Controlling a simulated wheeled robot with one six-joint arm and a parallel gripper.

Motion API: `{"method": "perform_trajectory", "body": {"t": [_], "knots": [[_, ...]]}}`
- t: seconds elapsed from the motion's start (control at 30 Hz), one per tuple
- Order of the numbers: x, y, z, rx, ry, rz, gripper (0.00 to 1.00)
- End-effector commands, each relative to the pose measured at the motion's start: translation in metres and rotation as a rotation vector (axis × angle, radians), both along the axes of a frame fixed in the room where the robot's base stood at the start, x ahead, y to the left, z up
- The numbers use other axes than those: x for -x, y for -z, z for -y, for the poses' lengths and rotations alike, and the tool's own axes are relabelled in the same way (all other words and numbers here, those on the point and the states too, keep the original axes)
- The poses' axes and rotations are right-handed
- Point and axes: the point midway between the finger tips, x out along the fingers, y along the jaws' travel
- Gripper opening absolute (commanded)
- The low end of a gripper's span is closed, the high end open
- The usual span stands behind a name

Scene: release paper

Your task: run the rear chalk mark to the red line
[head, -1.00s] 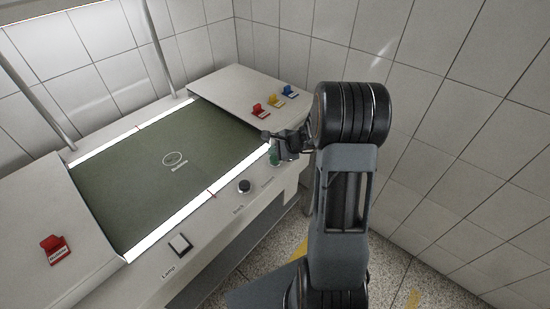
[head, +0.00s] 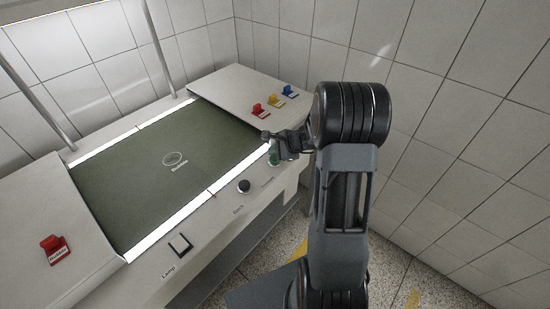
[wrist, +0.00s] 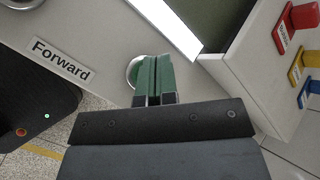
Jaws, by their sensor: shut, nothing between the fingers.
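The dark green belt (head: 115,195) lies between two pale covers, with a white oval mark (head: 175,159) and small lettering near its middle. No second mark shows. Short red marks cross the far light strip (head: 138,127) and the near light strip (head: 211,192). My gripper (head: 274,157) is shut at the panel's right end; its green fingertips also show in the wrist view (wrist: 153,75). They are over a round, metal-rimmed button (wrist: 132,72) beside the "Forward" label (wrist: 62,60). The fingers mostly hide this button, and I cannot tell whether they touch it.
The back button (head: 245,186) and the lamp switch (head: 180,244) sit left along the panel. Red (head: 258,110), yellow (head: 276,101) and blue (head: 290,91) tags stand on the right cover. A tiled wall is close at right.

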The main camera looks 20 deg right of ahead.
Motion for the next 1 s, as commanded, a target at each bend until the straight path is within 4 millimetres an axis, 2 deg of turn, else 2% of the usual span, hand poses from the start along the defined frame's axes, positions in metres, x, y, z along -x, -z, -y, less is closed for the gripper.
{"method": "perform_trajectory", "body": {"t": [0.43,1.0], "knots": [[0.0005,0.0091,0.0,0.0,0.0,0.0,0.0],[0.0005,0.0095,0.0,0.0,0.0,0.0,0.0]]}}
